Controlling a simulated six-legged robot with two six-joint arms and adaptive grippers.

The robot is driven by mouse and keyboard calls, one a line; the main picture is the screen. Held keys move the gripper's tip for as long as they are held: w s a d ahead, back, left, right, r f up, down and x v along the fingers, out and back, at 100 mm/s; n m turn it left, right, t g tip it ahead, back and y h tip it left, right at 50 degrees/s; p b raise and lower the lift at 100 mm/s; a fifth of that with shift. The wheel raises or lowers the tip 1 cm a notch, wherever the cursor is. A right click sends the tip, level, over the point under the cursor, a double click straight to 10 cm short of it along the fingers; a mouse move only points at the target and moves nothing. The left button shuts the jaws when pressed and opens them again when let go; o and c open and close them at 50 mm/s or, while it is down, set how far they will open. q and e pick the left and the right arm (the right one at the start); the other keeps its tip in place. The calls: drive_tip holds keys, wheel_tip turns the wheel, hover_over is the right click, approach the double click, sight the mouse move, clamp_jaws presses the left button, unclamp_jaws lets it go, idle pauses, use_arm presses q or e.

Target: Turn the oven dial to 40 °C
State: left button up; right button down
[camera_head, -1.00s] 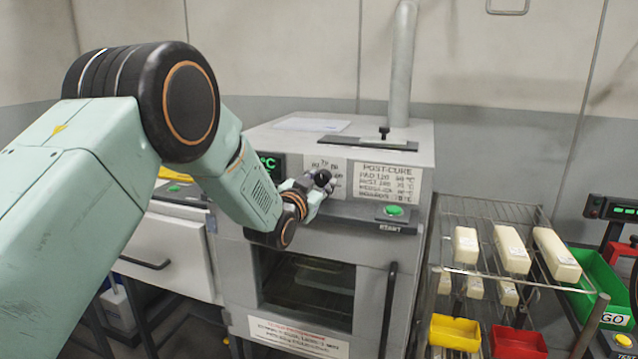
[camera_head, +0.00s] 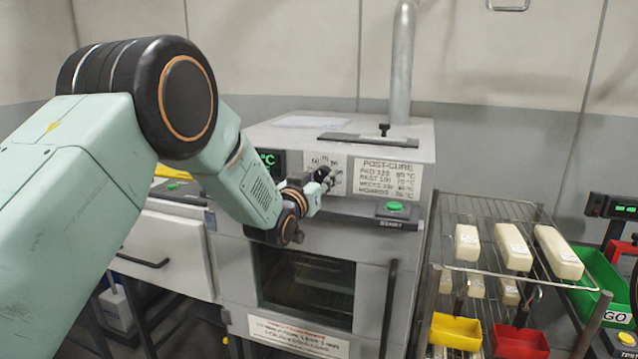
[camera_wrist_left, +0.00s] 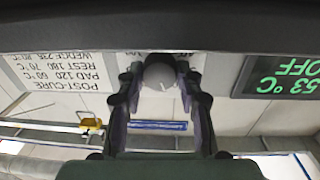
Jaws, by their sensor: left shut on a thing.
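The oven (camera_head: 390,165) stands ahead, with a dial panel (camera_head: 340,163) on its upper front. The round grey oven dial (camera_wrist_left: 160,74) shows between the fingers in the left wrist view; in the head view my gripper mostly covers it. My left gripper (camera_head: 326,180) is shut on the dial, and its two fingers (camera_wrist_left: 160,95) lie on either side of the knob. The green display (camera_wrist_left: 284,76) reads 53 °C with OFF below it in the left wrist view. The dial's pointer and most scale figures are hidden or too small to read. My right gripper is not in view.
A post-cure card (camera_head: 388,178) is right of the dial, above a green START button (camera_head: 394,206). A wire rack (camera_head: 490,225) with pale blocks stands on the right. A drawer unit (camera_head: 165,250) is left of the oven.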

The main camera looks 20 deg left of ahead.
use_arm(q)
drive_tip(key=n, duration=0.2)
drive_tip(key=n+b, duration=0.1)
drive_tip(key=n, duration=0.1)
drive_tip(key=shift+f+n, duration=0.2)
drive_tip(key=shift+n, duration=0.2)
drive_tip(key=n+b, duration=0.1)
drive_tip(key=n, duration=0.4)
drive_tip(key=shift+d+n+y, duration=0.1)
drive_tip(key=shift+n+y, duration=0.2)
drive_tip(key=n+b, duration=0.1)
drive_tip(key=n, duration=0.4)
drive_tip(key=shift+n, duration=0.4)
drive_tip(key=shift+d+n+y+b, duration=0.1)
drive_tip(key=shift+n+y+b, duration=0.4)
drive_tip(key=shift+n, duration=1.9)
drive_tip(key=o, duration=1.2)
drive_tip(key=shift+r, duration=0.15)
drive_tip(key=shift+r, duration=0.1)
